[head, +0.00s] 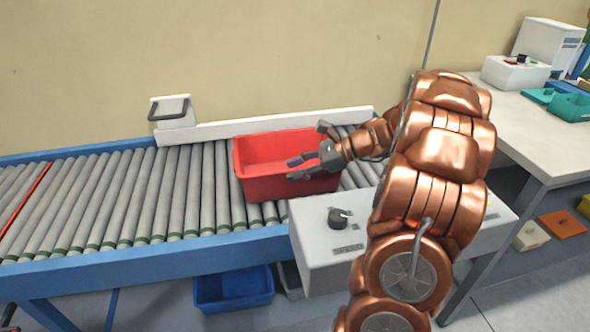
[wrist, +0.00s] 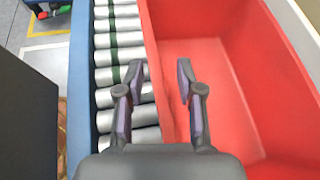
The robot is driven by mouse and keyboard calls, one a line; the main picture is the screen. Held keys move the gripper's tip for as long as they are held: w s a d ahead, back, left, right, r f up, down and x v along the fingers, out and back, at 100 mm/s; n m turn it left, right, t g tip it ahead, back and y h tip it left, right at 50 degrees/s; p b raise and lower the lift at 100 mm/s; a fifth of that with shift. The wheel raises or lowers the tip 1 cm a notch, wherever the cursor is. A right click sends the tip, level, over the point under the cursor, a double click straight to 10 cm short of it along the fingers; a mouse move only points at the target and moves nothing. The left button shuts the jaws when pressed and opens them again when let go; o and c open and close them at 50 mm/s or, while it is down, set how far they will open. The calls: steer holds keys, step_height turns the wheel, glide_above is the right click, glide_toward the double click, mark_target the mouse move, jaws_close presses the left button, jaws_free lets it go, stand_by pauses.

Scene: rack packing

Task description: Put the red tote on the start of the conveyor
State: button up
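The red tote (head: 270,186) sits upright on the rollers at the right end of the conveyor (head: 180,200), and looks empty. My gripper (head: 292,168) is at the tote's right side in the head view. In the wrist view the red tote (wrist: 205,60) fills the right half. There my gripper (wrist: 160,75) has its two fingers apart, with the tote's near wall edge between them. The fingers do not appear to press on the wall. Whether the fingertips reach below the rim is hard to tell.
A grey control box (head: 335,240) with a black knob stands at the conveyor's front right. A blue bin (head: 233,290) is on the floor below. A white guide rail (head: 215,128) runs behind the tote. A workbench (head: 540,140) with equipment is at the right. Rollers left of the tote are clear.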

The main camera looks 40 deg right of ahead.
steer(key=v, duration=1.1)
steer(key=shift+d+p, duration=0.15)
steer(key=shift+p, duration=0.25)
steer(key=shift+s+r, duration=0.15)
